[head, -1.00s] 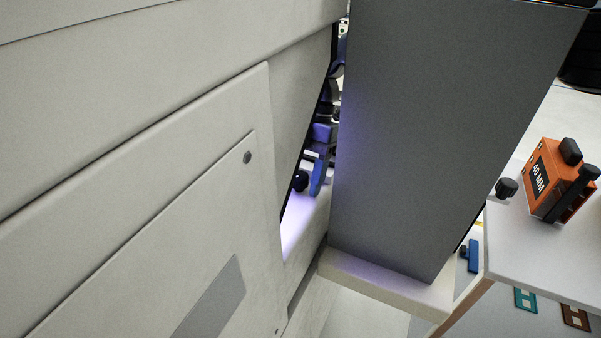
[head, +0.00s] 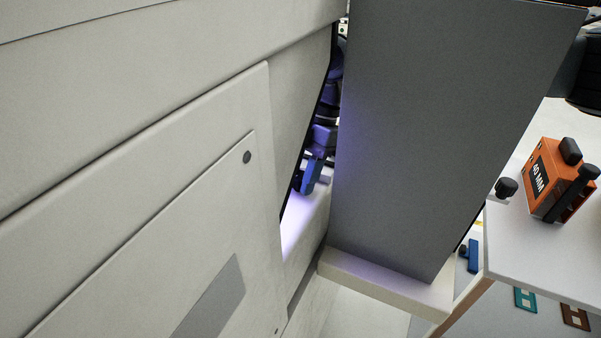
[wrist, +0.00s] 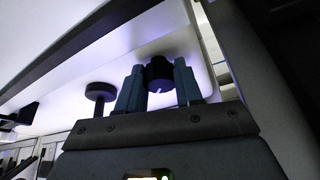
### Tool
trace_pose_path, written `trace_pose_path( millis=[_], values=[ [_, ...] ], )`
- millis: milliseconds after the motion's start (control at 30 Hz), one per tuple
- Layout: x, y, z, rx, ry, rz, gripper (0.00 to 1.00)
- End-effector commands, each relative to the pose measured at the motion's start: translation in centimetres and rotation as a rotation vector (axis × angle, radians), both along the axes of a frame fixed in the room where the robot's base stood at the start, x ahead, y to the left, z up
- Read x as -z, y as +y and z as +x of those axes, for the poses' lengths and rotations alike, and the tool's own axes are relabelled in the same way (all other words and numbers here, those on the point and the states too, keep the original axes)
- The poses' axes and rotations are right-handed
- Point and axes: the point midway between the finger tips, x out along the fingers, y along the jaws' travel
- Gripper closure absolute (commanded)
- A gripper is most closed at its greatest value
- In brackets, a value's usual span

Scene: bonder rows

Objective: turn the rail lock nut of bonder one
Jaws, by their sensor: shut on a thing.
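The rail lock nut, a dark round knob with a small white mark (wrist: 159,72), sits under the pale lit surface in the wrist view. My gripper (wrist: 159,86) has one blue finger on each side of it and is shut on it. In the head view my gripper (head: 311,175) shows only as a small blue part in the narrow lit gap; the nut is hidden there. A second dark knob on a stem (wrist: 100,92) stands left of my fingers in the wrist view, apart from them.
A large pale machine panel (head: 130,150) fills the left of the head view. A tall grey box-like body (head: 440,140) stands right of the gap, leaving little room. An orange block marked "40 MM" (head: 548,180) lies on a white table (head: 540,255) at the right.

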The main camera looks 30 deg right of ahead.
Motion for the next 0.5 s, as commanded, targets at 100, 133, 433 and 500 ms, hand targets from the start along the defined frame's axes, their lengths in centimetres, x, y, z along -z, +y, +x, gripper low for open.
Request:
trace_pose_path(
  millis=[100,133,433,500],
  values=[
    [0.01,0.00,-0.05,0.039,0.000,0.001,0.95],
    [0.01,0.00,-0.04,0.043,0.001,0.001,0.95],
    [0.00,0.00,-0.02,0.045,0.002,0.001,0.62],
    [0.01,0.01,-0.02,0.044,0.001,0.001,0.55]
  ],
)
